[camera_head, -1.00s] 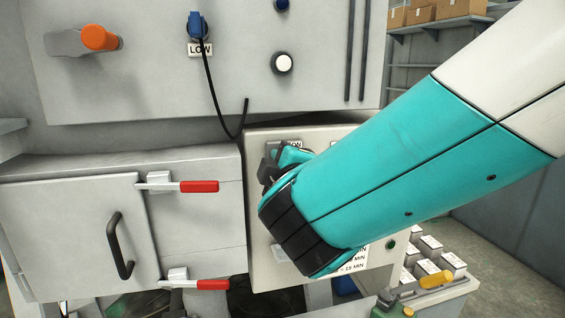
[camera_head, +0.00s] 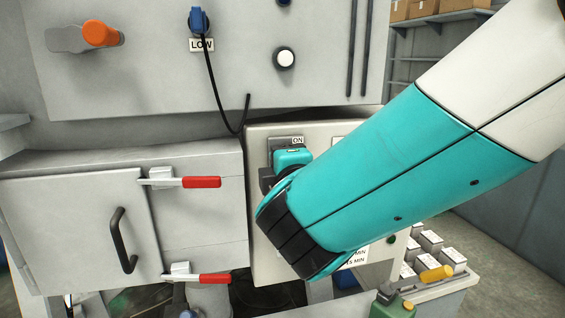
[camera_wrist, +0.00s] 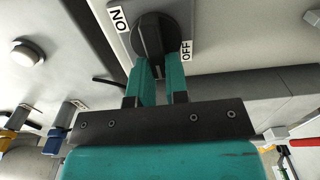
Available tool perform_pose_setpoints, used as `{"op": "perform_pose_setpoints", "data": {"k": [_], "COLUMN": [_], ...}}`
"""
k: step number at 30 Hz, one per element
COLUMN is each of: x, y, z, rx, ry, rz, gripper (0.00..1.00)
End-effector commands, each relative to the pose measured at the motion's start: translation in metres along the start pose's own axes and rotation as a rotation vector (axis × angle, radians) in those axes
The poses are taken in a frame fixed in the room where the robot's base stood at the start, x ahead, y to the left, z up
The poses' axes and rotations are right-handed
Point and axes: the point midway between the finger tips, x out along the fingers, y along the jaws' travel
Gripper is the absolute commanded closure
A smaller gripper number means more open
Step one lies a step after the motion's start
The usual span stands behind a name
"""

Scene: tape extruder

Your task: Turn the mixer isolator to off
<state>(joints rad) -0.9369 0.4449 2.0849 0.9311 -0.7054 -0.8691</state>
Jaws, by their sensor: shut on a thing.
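The knob is hidden there by my gripper and arm. I cannot tell exactly which way the knob points.
Left of the isolator is a grey door with a black handle (camera_head: 121,240) and red-tipped clamps (camera_head: 201,182). Above are a blue plug (camera_head: 198,20) with a hanging black cable and a white button (camera_head: 285,58). A green can (camera_head: 391,303) stands at lower right.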

Motion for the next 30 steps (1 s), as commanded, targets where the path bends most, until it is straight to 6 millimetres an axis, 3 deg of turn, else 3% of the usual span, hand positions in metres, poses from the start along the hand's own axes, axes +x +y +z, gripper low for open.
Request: {"op": "perform_pose_setpoints", "data": {"k": [5, 6, 9, 20, 23, 30], "x": [0.0, 0.0, 0.0, -0.006, -0.019, -0.078], "y": [-0.001, -0.001, -0.001, -0.002, -0.004, -0.006], "z": [-0.001, -0.001, -0.001, -0.001, -0.002, -0.003], "rx": [-0.003, -0.002, -0.002, -0.001, -0.001, 0.001], "ry": [0.002, 0.002, 0.001, 0.003, 0.004, 0.009], "rz": [-0.001, -0.001, -0.001, 0.0, 0.0, 0.002], "gripper": [1.0, 0.78, 0.6, 0.6, 0.6, 0.6]}}
